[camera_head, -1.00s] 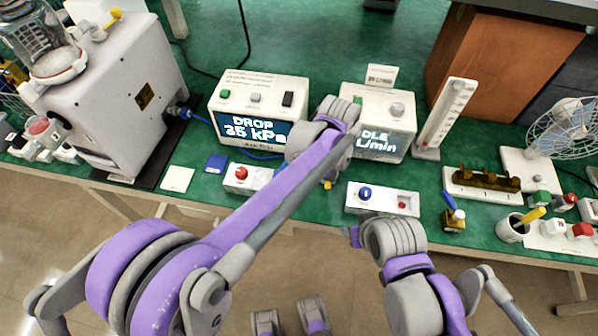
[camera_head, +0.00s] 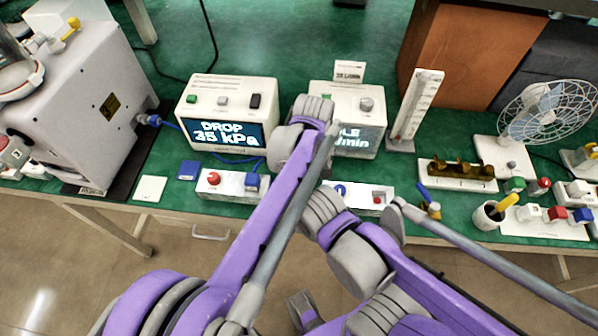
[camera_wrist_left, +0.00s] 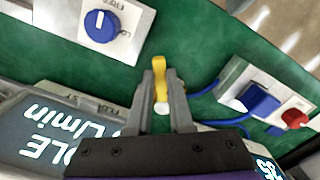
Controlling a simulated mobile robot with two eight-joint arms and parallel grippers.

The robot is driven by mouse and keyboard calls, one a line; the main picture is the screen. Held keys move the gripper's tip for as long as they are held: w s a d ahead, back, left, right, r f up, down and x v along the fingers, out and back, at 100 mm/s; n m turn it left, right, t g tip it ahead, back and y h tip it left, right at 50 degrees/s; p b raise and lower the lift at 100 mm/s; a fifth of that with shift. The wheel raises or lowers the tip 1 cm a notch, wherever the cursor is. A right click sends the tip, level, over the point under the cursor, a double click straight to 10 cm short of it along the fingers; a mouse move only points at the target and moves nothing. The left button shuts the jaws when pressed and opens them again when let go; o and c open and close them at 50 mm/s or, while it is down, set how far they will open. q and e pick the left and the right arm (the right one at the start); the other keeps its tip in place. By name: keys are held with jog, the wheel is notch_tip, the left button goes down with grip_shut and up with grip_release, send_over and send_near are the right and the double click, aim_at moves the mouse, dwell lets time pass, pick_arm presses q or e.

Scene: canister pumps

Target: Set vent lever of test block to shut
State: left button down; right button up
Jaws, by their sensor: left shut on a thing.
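My left gripper (camera_wrist_left: 158,88) is shut on a small yellow lever-like piece (camera_wrist_left: 160,66) with a pale round end, between the two white control boxes. What the piece is fixed to cannot be told. One box (camera_head: 232,195) has a red knob (camera_head: 213,178) and a square blue knob (camera_head: 252,181). The other box (camera_head: 362,203) has a round blue dial with a white pointer (camera_wrist_left: 100,26). No part is clearly labelled as the test block or vent lever. In the head view my left forearm hides the left gripper; my right gripper's fingers do not show.
The "DROP 35 kPa" display (camera_head: 228,120) and a second display unit (camera_head: 358,115) stand behind the boxes. A grey machine (camera_head: 85,90) stands left. A fan (camera_head: 548,110), gauge stand (camera_head: 412,110) and cup (camera_head: 490,215) stand right. Free green mat lies behind the displays.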

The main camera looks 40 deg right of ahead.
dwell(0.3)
pick_arm(q)
jog(key=c, duration=0.8)
grip_release()
notch_tip(320, 180, up, 11)
jog(key=shift+p, duration=0.35)
jog(key=shift+f, duration=0.1)
